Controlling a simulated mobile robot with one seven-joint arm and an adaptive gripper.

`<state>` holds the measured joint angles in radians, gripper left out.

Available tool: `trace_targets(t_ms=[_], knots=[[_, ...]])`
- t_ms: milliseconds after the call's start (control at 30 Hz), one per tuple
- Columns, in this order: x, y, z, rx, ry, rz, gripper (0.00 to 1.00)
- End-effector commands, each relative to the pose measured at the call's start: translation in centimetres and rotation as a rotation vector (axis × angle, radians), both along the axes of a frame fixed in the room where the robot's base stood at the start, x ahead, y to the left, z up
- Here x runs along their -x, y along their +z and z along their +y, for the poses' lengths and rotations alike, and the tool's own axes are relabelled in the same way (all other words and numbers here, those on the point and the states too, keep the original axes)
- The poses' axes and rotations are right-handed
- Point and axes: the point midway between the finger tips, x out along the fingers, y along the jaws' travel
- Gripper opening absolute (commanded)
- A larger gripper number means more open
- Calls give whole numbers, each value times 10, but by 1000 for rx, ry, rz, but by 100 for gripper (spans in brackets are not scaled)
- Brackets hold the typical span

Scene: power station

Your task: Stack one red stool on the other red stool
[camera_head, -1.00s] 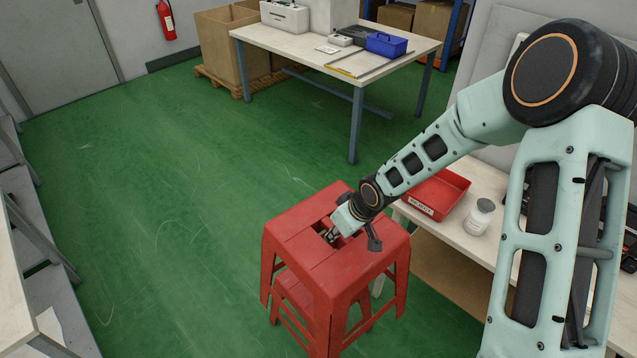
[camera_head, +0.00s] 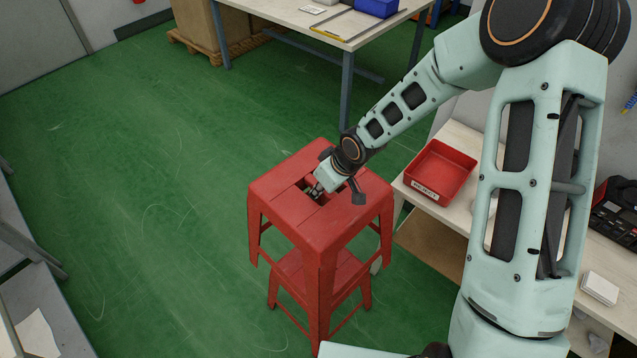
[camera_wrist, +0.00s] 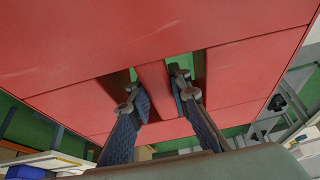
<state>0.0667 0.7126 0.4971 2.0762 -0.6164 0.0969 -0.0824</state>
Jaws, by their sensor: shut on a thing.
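One red stool (camera_head: 270,190) is upright in the head view, raised off the floor, with its legs hanging around and above a second red stool (camera_head: 290,272). The second stool stands on the green floor beneath it, partly hidden by the upper stool's seat and front leg. My gripper (camera_head: 317,190) reaches into the slots in the middle of the upper seat. In the wrist view my gripper's fingers (camera_wrist: 160,98) are shut on the bar between the two slots of the stool seat (camera_wrist: 95,45). The lower stool cannot be made out in the wrist view.
A workbench (camera_head: 425,262) with a red tray (camera_head: 440,172) stands close to the right of the stools. A table (camera_head: 345,40) and a cardboard box (camera_head: 200,25) are at the back. The green floor (camera_head: 140,180) on the left is clear.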

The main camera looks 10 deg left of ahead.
Motion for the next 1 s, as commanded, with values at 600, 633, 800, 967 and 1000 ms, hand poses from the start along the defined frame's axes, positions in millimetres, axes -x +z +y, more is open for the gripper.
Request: trace_targets(t_ms=[600, 633, 800, 967, 1000], knots=[[-1, -57, 1, -3, 1, -3, 0], [-1, -60, 1, -3, 1, -3, 0], [-1, -77, 1, -2, 1, -4, 0], [-1, -93, 1, -2, 1, -4, 0], [-1, -97, 1, -3, 1, -3, 0]])
